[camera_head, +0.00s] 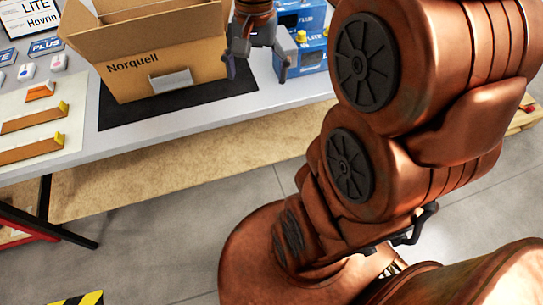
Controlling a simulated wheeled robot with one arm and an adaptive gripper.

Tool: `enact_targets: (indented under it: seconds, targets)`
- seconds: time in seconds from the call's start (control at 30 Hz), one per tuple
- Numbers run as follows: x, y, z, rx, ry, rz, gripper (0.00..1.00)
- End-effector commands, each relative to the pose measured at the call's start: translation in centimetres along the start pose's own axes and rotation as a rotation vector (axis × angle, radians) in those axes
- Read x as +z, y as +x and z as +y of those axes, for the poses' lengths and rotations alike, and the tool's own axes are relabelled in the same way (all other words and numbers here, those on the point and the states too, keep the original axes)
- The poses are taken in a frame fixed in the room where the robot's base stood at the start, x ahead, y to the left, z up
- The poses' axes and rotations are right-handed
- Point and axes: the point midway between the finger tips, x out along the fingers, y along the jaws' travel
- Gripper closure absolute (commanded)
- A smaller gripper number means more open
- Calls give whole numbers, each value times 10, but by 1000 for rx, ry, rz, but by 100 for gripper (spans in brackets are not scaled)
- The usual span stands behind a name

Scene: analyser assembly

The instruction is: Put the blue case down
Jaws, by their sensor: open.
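My gripper (257,65) hangs over the table at the top centre, fingers pointing down and spread apart. I see nothing held between them. Blue cases (312,58) with white lettering stand on the table just right of and behind my gripper, partly hidden by it and by my arm. I cannot tell which one is the task's blue case, or whether the right finger touches one. The left finger is in front of the right side of an open cardboard box (185,75) marked "Norquell".
The box stands on a black mat (115,112) on the grey table (85,150). A pale board (20,105) with wooden strips lies at the left. Small parts and "LITE" and "PLUS" cards lie behind it. The table's front edge is clear below my gripper.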

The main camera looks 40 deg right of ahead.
Motion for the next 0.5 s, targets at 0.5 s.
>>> enact_targets:
  seconds: [0.5]
  targets:
    - [148, 82, 42, 102, -709, -34, 5]
